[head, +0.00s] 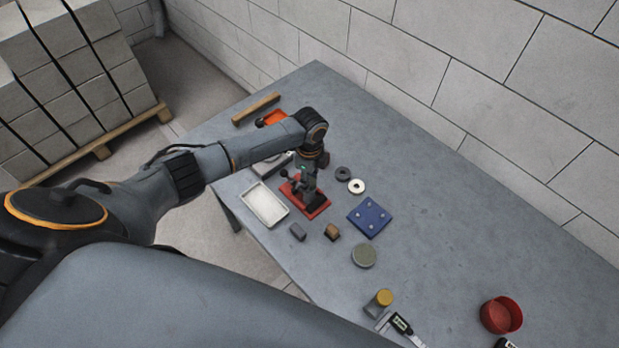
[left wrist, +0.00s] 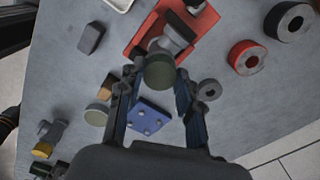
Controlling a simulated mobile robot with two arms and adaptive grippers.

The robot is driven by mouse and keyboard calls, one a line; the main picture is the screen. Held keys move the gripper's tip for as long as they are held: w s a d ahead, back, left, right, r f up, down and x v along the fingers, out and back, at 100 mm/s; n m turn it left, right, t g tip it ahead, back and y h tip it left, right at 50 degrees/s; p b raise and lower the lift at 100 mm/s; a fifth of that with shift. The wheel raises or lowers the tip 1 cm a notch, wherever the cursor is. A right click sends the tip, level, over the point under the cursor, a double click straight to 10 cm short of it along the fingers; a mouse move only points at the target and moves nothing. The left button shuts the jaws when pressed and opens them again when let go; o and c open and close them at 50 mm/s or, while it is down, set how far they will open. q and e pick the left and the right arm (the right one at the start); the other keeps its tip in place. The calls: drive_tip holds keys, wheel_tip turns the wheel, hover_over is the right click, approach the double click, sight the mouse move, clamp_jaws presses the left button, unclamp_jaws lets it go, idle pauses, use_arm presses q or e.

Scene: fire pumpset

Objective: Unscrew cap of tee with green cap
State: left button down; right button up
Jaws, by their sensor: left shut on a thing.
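The green cap (left wrist: 160,72) shows in the left wrist view as a dull green disc, seen from above. It sits on a grey tee over a red base (left wrist: 207,20). In the head view the red base (head: 318,211) stands near the left part of the table, and my arm and gripper hide most of the tee. My left gripper (left wrist: 158,77) reaches down over the tee, with its fingers on both sides of the green cap and shut on it. It also shows in the head view (head: 304,178). My right gripper is not in view.
A white tray (head: 264,204), a blue plate (head: 370,217), dark and pale rings (head: 357,186) and small blocks (head: 298,231) lie close around the base. A yellow-capped part (head: 384,297), a caliper (head: 400,324) and a red bowl (head: 495,316) are nearer. The table's right is mostly clear.

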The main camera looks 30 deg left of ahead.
use_arm(q)
drive_tip(key=n, duration=0.4)
drive_tip(key=shift+n, duration=0.3)
drive_tip(key=shift+n, duration=0.7)
drive_tip(key=n, duration=0.3)
drive_tip(key=n, duration=0.2)
drive_tip(key=shift+n, duration=1.4)
